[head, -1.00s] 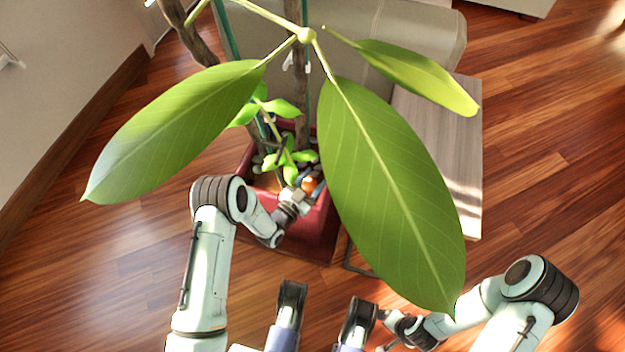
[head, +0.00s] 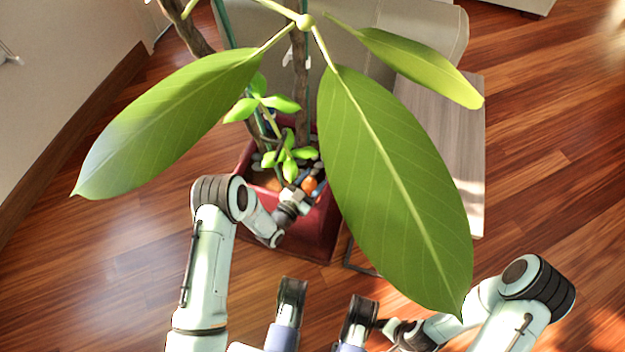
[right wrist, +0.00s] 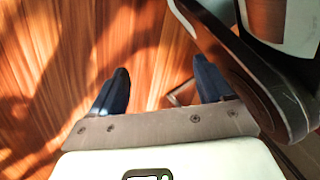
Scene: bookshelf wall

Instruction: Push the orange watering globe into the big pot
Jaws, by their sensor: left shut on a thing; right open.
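The orange watering globe (head: 309,184) shows as a small orange ball low in the big red pot (head: 322,232) in the head view. My left gripper (head: 304,189) reaches over the pot's front rim and is shut on the globe; the wrist and leaves hide part of the grip. How deep the globe sits in the soil cannot be told. My right gripper (right wrist: 160,85) is open and empty above the wooden floor in the right wrist view. In the head view a large leaf partly covers the right arm's side.
A plant with thick stems (head: 301,85) and large leaves (head: 390,190) stands in the pot and overhangs my arms. A grey sofa (head: 425,35) and a wooden side table (head: 470,150) stand behind and to the right. The left floor is clear.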

